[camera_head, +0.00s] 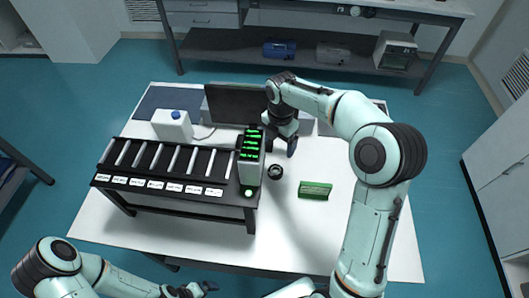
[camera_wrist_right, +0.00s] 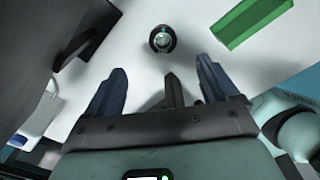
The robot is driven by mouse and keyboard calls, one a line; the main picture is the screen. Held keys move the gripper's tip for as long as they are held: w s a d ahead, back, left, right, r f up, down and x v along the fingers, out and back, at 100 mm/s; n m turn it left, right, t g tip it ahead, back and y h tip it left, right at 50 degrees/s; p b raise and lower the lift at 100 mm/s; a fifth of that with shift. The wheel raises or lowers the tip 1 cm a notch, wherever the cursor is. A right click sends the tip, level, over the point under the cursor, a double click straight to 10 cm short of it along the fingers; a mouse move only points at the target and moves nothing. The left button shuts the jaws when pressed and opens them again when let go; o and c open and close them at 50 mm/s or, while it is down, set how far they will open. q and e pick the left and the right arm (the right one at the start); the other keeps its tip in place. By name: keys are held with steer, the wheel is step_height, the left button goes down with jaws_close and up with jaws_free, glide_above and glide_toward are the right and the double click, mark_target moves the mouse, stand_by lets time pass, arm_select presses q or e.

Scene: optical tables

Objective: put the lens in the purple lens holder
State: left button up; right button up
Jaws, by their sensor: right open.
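A small round dark ring with a pale glassy centre, which looks like the lens (camera_head: 275,172), lies on the white table just right of the black rack. It also shows in the right wrist view (camera_wrist_right: 162,40), beyond the fingertips. My right gripper (camera_head: 291,146) is above the table behind the ring. In the right wrist view its fingers (camera_wrist_right: 160,66) are apart, with nothing held between them. My left gripper (camera_head: 192,289) is low at the bottom edge, partly cut off, and its jaws are unclear. I cannot make out a purple lens holder in either view.
A black rack (camera_head: 170,193) with several labelled slots fills the table's left side. A device with green displays (camera_head: 249,158) stands at its right end. A green block (camera_head: 315,190) lies right of the ring. A white box with a blue cap (camera_head: 172,125) stands behind. The front right is clear.

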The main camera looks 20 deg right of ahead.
glide_above(276, 169)
steer(key=f, duration=0.7)
steer(key=shift+d+f+b, duration=0.25)
steer(key=shift+f+b, duration=0.05)
steer(key=shift+b, duration=0.05)
steer(key=shift+s+a+f, duration=0.1)
steer(key=shift+a+f, duration=0.05)
steer(key=shift+f, duration=1.25)
steer(key=shift+a+f, duration=0.1)
steer(key=shift+f, duration=1.3)
steer(key=c, duration=1.2)
step_height(276, 169, up, 10)
steer(key=shift+f, duration=0.25)
steer(key=shift+c, duration=0.3)
arm_select(q)
steer(key=shift+s+f, duration=0.15)
steer(key=shift+s, duration=0.25)
arm_select(e)
steer(key=shift+r, duration=0.25)
